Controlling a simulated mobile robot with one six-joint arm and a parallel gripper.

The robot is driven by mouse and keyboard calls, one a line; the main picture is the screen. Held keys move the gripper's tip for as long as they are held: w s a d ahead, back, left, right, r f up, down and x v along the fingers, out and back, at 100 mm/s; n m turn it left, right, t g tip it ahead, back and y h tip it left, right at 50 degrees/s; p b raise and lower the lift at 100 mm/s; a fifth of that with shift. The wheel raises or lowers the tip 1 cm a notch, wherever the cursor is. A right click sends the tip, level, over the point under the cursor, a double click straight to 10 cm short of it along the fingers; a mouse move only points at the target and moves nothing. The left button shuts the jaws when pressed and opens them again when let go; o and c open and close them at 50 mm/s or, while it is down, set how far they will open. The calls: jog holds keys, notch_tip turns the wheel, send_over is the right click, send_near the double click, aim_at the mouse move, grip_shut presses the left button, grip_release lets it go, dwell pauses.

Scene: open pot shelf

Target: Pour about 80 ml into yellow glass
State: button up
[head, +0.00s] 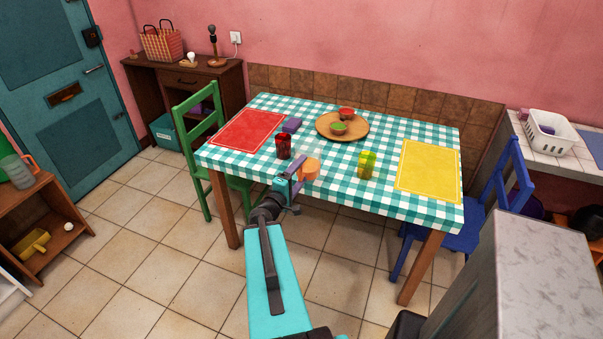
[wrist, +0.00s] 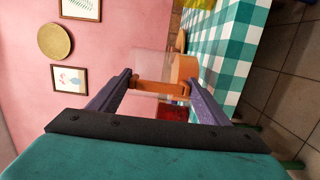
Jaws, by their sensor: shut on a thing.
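The yellow glass (head: 367,164) stands upright on the checked tablecloth, left of the yellow placemat. My gripper (head: 296,176) is at the table's front edge, left of the yellow glass and apart from it. It is shut on the orange handle (wrist: 160,88) of a clear jug (wrist: 150,63). The jug looks about upright. Its lower part is orange (head: 310,169); I cannot tell whether that is liquid or the base. The clear upper part is faint in the head view. I cannot see whether the yellow glass holds anything.
A dark red glass (head: 283,147) stands just behind and left of my gripper. A wooden tray (head: 326,132) with small bowls is farther back. Chairs stand at both ends.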

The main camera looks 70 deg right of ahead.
jog(key=shift+w+r, duration=0.1)
jog(key=w+a+r+n+t, duration=0.2)
jog(key=w+a+r+t, duration=0.1)
jog(key=w+a, duration=1.05)
jog(key=w+a+r+n+t, duration=0.2)
jog(key=w+a+r+t, duration=0.1)
jog(key=w+a, duration=1.1)
jog(key=w+a+r+n+t+y, duration=0.1)
jog(key=w+a+t, duration=0.1)
jog(key=a, duration=1)
jog(key=w+a+r+n+t+y, duration=0.1)
jog(key=w+a+n+t, duration=0.1)
jog(key=a, duration=0.9)
jog(key=w+a+r+n+t+y, duration=0.1)
jog(key=w+a, duration=0.3)
jog(key=a, duration=0.8)
jog(key=shift+a+t+y, duration=0.3)
jog(key=shift+t+y, duration=0.1)
jog(key=shift+t, duration=0.2)
jog(key=shift+d, duration=0.15)
